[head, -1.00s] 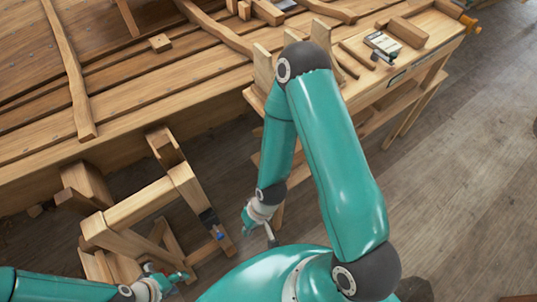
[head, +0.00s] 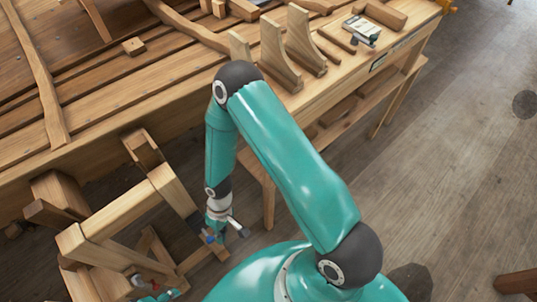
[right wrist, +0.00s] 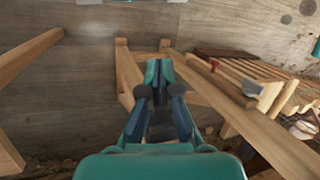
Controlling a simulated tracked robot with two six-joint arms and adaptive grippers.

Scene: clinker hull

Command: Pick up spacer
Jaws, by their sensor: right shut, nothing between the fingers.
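No part is plainly marked as the spacer. My right gripper (head: 226,233) hangs low beside the end of a wooden trestle, well apart from that block. Its fingers are shut and empty, and they also show in the right wrist view (right wrist: 158,72) above a wooden frame. My left gripper (head: 165,296) is partly cut off at the bottom edge, and its fingers are unclear.
The wooden trestle (head: 118,208) stands at the lower left, close to my right gripper. A workbench (head: 325,92) with upright curved wooden pieces (head: 280,55) and a wooden box (head: 385,14) runs along the upper middle. The grey floor (head: 455,150) at the right is largely clear.

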